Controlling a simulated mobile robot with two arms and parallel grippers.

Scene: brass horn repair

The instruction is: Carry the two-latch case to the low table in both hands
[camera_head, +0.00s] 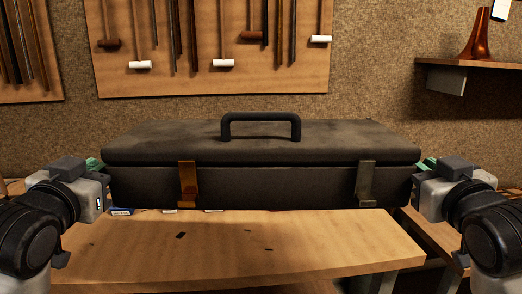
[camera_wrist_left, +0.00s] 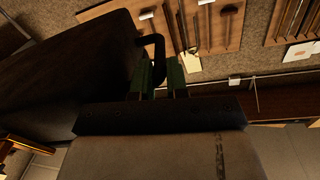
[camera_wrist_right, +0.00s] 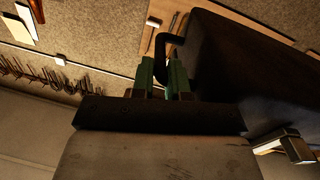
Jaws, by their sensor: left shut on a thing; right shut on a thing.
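The dark two-latch case (camera_head: 265,180) is closed and level over the back of a wooden bench top. I cannot tell whether it touches the bench. A brown-orange latch (camera_head: 188,184) is at its front left, a grey latch (camera_head: 365,184) at its front right, and a black handle (camera_head: 260,125) on its lid. My left gripper (camera_head: 101,168) is at the case's left end, its green fingers shut on a dark side handle (camera_wrist_left: 156,48). My right gripper (camera_head: 424,168) is at the right end, shut on the other side handle (camera_wrist_right: 161,46). I cannot identify the low table.
The wooden bench top (camera_head: 235,245) is bare in front apart from small dark bits. Small labelled items (camera_head: 121,211) lie along the case's lower front edge. Another wooden surface (camera_head: 445,235) is at right. A tool board (camera_head: 210,80) and a shelf (camera_head: 480,64) are on the back wall.

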